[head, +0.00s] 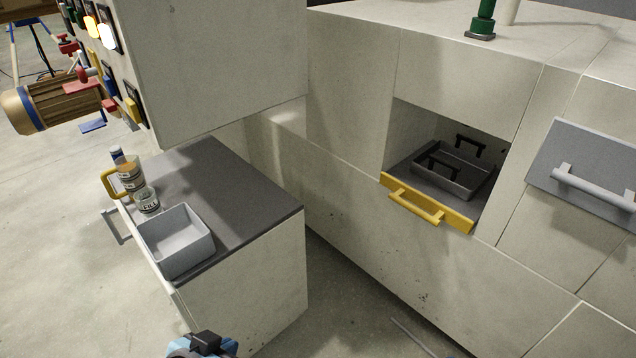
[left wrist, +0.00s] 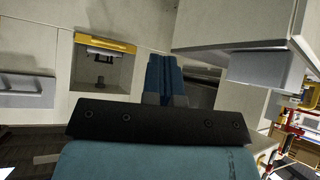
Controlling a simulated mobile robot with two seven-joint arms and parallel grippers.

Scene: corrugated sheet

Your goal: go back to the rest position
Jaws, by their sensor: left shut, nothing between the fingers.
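My left gripper (head: 204,345) shows at the bottom edge of the head view, in front of the low grey-topped cabinet. Only a blue and black part of it is in the picture. In the left wrist view its blue fingers (left wrist: 165,78) are together with nothing between them. They point into free space toward the pale machine wall. My right gripper is in neither view.
A recess with a yellow-handled drawer (head: 425,204) holds a dark tray (head: 453,172). A grey-handled panel (head: 590,165) is at right.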

